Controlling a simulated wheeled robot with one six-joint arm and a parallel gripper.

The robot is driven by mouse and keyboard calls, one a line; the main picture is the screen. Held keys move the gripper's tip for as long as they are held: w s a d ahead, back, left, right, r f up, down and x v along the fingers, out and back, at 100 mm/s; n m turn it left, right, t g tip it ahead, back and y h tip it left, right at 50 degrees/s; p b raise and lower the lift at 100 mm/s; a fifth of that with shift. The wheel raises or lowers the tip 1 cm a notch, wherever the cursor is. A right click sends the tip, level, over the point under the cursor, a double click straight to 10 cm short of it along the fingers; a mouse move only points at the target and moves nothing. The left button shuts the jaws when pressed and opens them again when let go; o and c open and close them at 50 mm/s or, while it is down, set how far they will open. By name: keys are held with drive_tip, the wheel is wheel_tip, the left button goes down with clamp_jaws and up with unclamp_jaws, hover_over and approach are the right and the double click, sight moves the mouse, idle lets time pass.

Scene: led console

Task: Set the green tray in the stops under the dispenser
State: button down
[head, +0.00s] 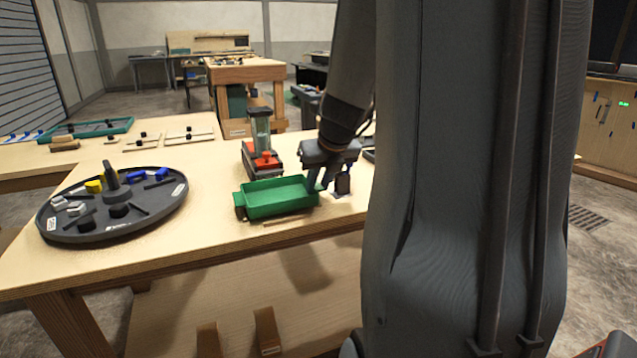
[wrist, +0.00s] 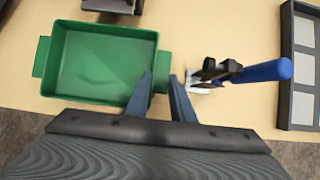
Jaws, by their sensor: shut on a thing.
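The green tray (head: 278,197) is empty and looks level at the table's front edge; it also shows in the wrist view (wrist: 100,68). I cannot tell whether it touches the tabletop. My gripper (head: 321,183) is at the tray's right end, its fingers (wrist: 162,90) shut on the right end tab. The dispenser (head: 261,135), a clear green-tinted column with a red part and dark base, stands behind the tray, apart from it. Part of its base appears at the top of the wrist view (wrist: 112,6). I cannot make out the stops clearly.
A round dark turntable (head: 75,228) with small blocks stands left. A blue-handled tool (wrist: 262,71) lies right of my gripper, beside a grey compartment tray (wrist: 302,60). A thin wooden strip (head: 287,221) lies in front of the tray. Tabletop between turntable and tray is clear.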

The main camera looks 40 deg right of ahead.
drive_tip(key=shift+f+b, duration=0.35)
drive_tip(key=shift+f, duration=0.4)
idle(0.7)
drive_tip(key=c, duration=1.5)
unclamp_jaws()
drive_tip(key=shift+o, duration=0.2)
drive_tip(key=p+v, duration=0.2)
drive_tip(key=v, duration=0.5)
drive_tip(key=shift+s+r, duration=0.25)
drive_tip(key=shift+r, duration=0.05)
drive_tip(key=shift+a, duration=0.1)
